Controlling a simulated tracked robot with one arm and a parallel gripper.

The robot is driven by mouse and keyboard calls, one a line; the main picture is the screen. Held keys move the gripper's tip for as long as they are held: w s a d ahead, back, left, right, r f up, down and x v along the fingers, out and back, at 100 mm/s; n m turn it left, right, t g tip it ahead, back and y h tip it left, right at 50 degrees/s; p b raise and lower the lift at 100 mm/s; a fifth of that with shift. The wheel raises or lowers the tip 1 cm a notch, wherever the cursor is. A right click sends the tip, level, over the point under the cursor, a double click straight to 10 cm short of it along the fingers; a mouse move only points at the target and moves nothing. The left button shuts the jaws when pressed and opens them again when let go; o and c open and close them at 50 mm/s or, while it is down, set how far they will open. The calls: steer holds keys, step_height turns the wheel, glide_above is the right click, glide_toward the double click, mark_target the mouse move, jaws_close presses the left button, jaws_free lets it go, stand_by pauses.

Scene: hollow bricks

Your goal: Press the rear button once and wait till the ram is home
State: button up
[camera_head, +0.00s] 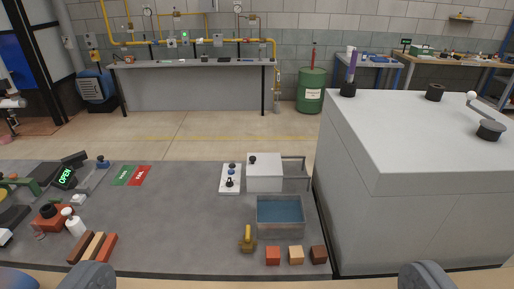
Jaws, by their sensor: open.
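A small white control panel (231,179) lies on the grey bench top near the middle. It carries a dark button (232,166) at its rear, a blue one (231,172) in front of it and a black knob or lever (229,183) nearest me. Right beside it stands a white box (265,177) with a black knob on top and a metal frame at its right side. I cannot make out a ram or its position. My gripper (257,276) is open and empty, its two fingers wide apart at the bottom edge, nearer than the panel.
A blue-lined tray (260,230), a yellow object (247,240) and three small blocks (296,255) lie in front of the box. Green and red cards (131,176) lie left of the panel. A large grey cabinet (405,180) blocks the right. The bench middle-left is clear.

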jaws_close()
stand_by(0.3)
stand_by(1.5)
